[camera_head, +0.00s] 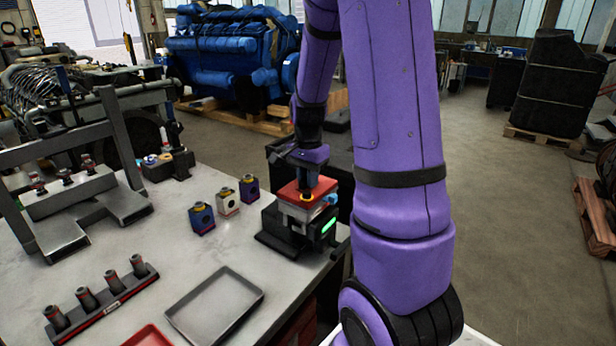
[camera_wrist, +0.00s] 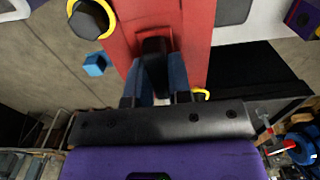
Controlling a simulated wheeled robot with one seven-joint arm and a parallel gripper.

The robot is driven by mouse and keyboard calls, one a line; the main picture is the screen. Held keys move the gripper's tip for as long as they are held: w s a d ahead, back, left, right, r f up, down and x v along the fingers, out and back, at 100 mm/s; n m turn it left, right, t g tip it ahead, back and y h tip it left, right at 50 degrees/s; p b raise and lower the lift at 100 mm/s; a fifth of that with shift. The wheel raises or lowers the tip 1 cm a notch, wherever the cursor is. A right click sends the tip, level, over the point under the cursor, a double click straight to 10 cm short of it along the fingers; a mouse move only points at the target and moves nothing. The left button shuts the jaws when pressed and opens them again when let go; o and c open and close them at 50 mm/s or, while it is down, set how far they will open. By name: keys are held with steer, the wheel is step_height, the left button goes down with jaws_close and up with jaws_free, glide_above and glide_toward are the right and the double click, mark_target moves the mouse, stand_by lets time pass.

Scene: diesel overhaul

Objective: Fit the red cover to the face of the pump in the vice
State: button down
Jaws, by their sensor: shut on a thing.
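The red cover (camera_head: 307,188) is a flat plate at the top of the pale pump body (camera_head: 299,211) in the dark vice (camera_head: 281,236), at the table's right end. I cannot tell whether it is fully seated on the pump face. My gripper (camera_head: 312,184) points down from above the cover. In the wrist view my gripper (camera_wrist: 158,80) is shut on the black handle (camera_wrist: 155,57) of the red cover (camera_wrist: 196,35). A yellow-ringed black part (camera_wrist: 90,18) and a blue fitting (camera_wrist: 95,65) show beside the cover. The gripper and cover hide most of the pump face.
Blue (camera_head: 202,219), white (camera_head: 228,203) and purple (camera_head: 249,188) blocks stand left of the vice. A grey tray (camera_head: 214,308) lies in front, with bare table between. A rack of dark cylinders (camera_head: 102,302) stands at the left. The table edge is close to the vice.

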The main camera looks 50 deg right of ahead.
stand_by(0.3)
steer(key=c, duration=1)
jaws_free()
steer(key=shift+o, duration=0.2)
steer(key=shift+r, duration=0.1)
step_height(320, 180, up, 11)
